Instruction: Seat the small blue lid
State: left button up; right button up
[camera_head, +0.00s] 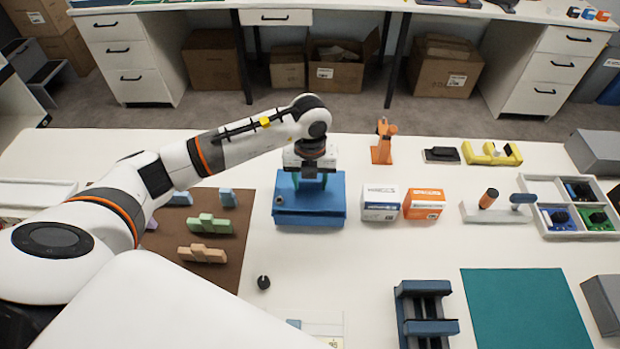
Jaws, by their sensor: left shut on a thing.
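A blue box (310,213) stands on the white table near the middle, with a small round grey part on its front left. My left gripper (311,178) points down at the top of this box and is shut on the small blue lid (335,190), which is at the box top. The lid and box are nearly the same blue, so I cannot tell whether the lid lies flush or sits slightly above the rim. My gripper hides part of the lid. My right gripper is not in view.
White-blue (380,204) and orange (424,204) cartons stand just right of the box. A brown mat (222,258) with several coloured blocks lies left. A small black knob (263,282) and a dark blue rack (425,315) are nearer. A teal mat (525,308) lies right.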

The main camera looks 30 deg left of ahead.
pick_arm(q)
jog(key=shift+f+b, duration=0.45)
jog(key=shift+f, duration=0.25)
jog(key=shift+f, duration=0.1)
jog(key=o, duration=1)
jog(key=shift+o, duration=0.6)
notch_tip(320, 180, up, 12)
jog(key=b, duration=0.1)
jog(key=shift+s, duration=0.1)
